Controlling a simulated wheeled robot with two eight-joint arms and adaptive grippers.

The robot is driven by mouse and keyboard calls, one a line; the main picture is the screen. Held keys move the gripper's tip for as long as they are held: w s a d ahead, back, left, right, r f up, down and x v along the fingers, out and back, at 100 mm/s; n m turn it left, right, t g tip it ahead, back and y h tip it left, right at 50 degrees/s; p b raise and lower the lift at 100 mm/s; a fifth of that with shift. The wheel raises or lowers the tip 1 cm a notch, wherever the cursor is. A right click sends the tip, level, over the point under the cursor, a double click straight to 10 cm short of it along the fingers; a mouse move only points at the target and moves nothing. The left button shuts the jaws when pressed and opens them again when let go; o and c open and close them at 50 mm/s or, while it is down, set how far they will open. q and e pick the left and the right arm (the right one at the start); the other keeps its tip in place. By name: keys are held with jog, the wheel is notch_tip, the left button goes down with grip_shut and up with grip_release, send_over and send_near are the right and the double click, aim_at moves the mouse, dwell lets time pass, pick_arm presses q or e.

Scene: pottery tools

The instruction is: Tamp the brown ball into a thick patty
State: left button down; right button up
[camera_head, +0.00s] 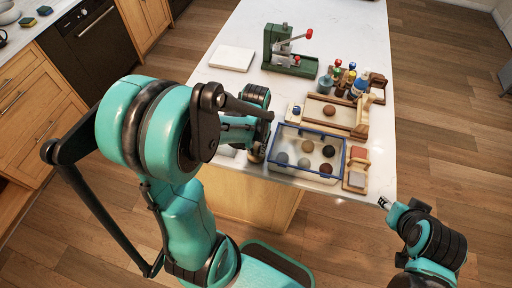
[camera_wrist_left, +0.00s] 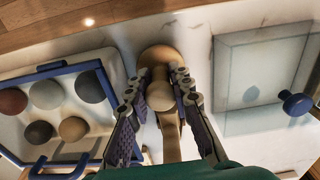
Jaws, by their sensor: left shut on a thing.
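A brown ball (camera_head: 329,110) sits on a wooden board (camera_head: 314,117) beyond the blue-rimmed tray. My left gripper (camera_wrist_left: 163,82) is shut on a tan wooden tamper (camera_wrist_left: 160,56), which has a round end and a knob between the fingers. In the head view the left gripper (camera_head: 256,152) is at the tray's left side, and my arm partly hides it. The tamper is apart from the brown ball. My right gripper (camera_head: 384,203) hangs past the counter's near right corner; its jaw state is too small to tell.
The blue-rimmed tray (camera_head: 345,160) holds several balls. A green press (camera_head: 289,52) and a white slab (camera_head: 232,58) stand farther back. Bottles (camera_head: 360,84) crowd the right side. A clear square with a blue knob (camera_wrist_left: 298,104) lies right of the tamper.

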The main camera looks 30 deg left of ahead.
pick_arm(q)
jog(key=shift+f+b, duration=0.35)
jog(key=c, duration=1.3)
grip_release()
jog(key=shift+r, duration=0.1)
notch_tip(320, 180, up, 12)
jog(key=s+d+f+m+t+b, duration=0.1)
jog(key=d+t+b, duration=0.1)
jog(key=s+d+f+m+t+b, duration=0.1)
jog(key=s+d+f+t+b, duration=0.1)
jog(key=s+d+f+m+t+b, duration=0.1)
jog(key=s+d+f+t+b, duration=0.1)
jog(key=d+t, duration=0.1)
jog(key=shift+b, duration=0.3)
